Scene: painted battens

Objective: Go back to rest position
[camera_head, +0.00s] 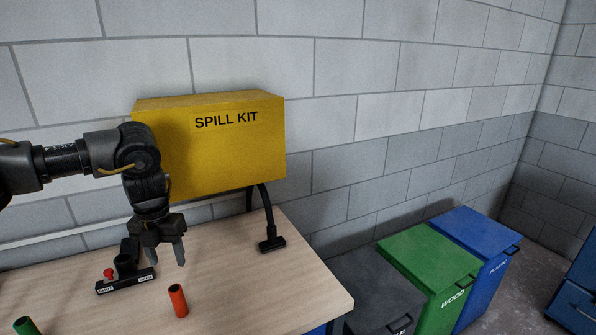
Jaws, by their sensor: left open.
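My left gripper (166,256) comes in from the left and hangs over the wooden table (270,292), fingers pointing down. Its fingers are apart and nothing shows between them. An orange-red cylinder (178,301) stands on the table, a little below and in front of the gripper, apart from it. My right gripper is out of view.
A small black labelled holder (126,281) sits on the table near the gripper. A green cylinder (25,326) is at bottom left. A yellow SPILL KIT box (225,160) is behind the arm. A black stand (270,243) rests at the back. Bins (430,257) stand right.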

